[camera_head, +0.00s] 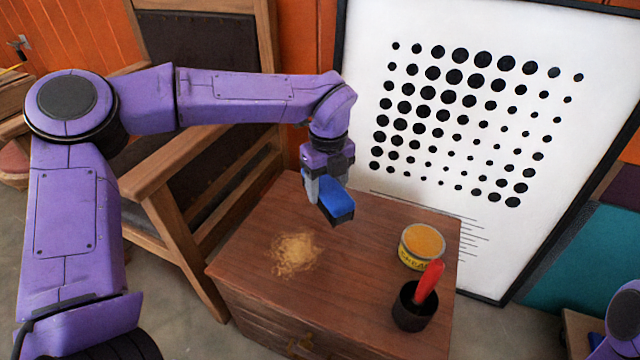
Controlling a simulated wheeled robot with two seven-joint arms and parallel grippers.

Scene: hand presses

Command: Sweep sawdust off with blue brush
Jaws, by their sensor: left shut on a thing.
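The blue brush (337,203) is held by my left gripper (318,186), which is shut on it. The brush has a blue body and a dark underside. It is over the back part of the wooden cabinet top (362,262); whether it touches the wood I cannot tell. A patch of tan sawdust (294,254) lies on the cabinet top, nearer and to the left of the brush, apart from it. A purple part of my right arm shows at the lower right edge; its gripper is out of view.
A yellow-topped tin (422,243) and a black cup (411,309) holding a red-handled tool (428,282) stand on the cabinet's right side. A framed dot poster (470,130) leans behind. A wooden armchair (165,190) stands close on the left. The cabinet's front left is clear.

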